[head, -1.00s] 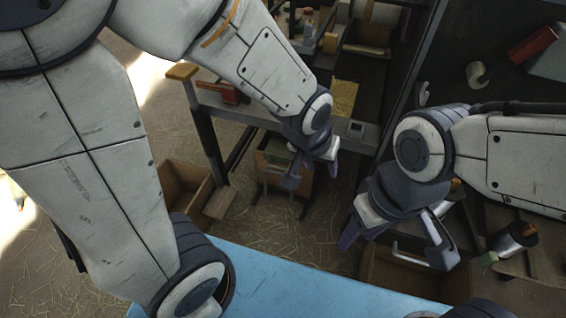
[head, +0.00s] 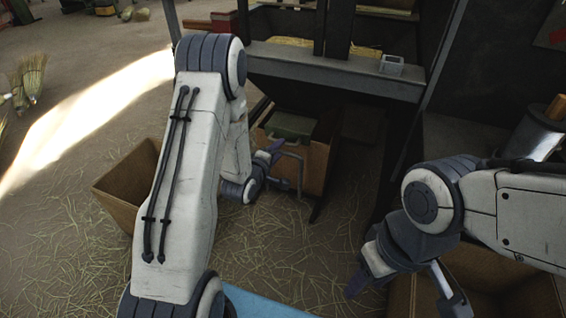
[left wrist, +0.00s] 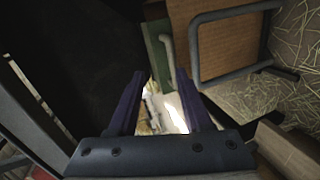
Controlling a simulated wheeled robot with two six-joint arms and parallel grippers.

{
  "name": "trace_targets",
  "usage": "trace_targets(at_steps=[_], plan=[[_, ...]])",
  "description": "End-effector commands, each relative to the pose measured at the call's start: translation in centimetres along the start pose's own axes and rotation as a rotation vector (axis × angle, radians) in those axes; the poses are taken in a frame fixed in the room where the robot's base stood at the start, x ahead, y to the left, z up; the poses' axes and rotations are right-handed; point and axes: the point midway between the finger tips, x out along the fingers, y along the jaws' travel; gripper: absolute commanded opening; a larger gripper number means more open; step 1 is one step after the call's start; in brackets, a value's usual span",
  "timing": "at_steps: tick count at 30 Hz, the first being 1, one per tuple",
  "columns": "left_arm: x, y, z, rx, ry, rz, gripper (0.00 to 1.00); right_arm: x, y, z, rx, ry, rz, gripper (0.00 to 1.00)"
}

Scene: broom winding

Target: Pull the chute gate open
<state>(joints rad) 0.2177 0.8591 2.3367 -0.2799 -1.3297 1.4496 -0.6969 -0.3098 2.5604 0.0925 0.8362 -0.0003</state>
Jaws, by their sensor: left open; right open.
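The chute gate seems to be the green panel (head: 290,125) in a wooden housing (head: 317,160) under the dark machine. A grey bent-bar handle (head: 299,172) hangs at its front. In the left wrist view the handle (left wrist: 235,77) loops across the brown board at upper right, beside the green panel (left wrist: 157,45). My left gripper (head: 275,167) is open, just left of the handle. In its wrist view nothing is clearly gripped between the purple fingers (left wrist: 167,95); whether one touches the bar cannot be told. My right gripper (head: 400,284) is open and empty at lower right.
A wooden bin (head: 135,185) stands on the straw-strewn floor at left, behind my left arm. Another wooden bin (head: 500,300) is below my right arm. The machine's grey crossbeam (head: 330,68) runs above the housing. Straw floor (head: 260,245) lies open in front.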

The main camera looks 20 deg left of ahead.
Motion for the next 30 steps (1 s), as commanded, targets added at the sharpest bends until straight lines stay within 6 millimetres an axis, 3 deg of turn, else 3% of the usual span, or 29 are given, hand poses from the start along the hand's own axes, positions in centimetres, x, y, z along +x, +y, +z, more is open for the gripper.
trace_targets(at_steps=[1, 5, 11, 24, 30], plan=[[0.5, -2.2, -0.6, -0.038, 0.015, 0.022, 0.49, 1.9, 0.1, 0.1, 0.000, 0.001, 0.000, 0.50], [0.6, -3.3, -1.6, -0.101, 0.032, 0.067, 0.49, 2.9, 0.2, 0.1, 0.000, 0.001, 0.000, 0.50], [2.1, -3.3, -1.8, -0.118, 0.035, 0.087, 0.49, 3.7, 0.3, 0.2, 0.000, 0.001, 0.000, 0.50], [9.7, -2.7, -2.1, -0.115, 0.034, 0.085, 0.49, 7.4, 0.5, 0.4, 0.000, 0.001, 0.000, 0.50], [10.9, -2.4, -2.2, -0.117, 0.035, 0.082, 0.49, 7.8, 0.6, 0.4, 0.000, 0.001, 0.000, 0.50]])
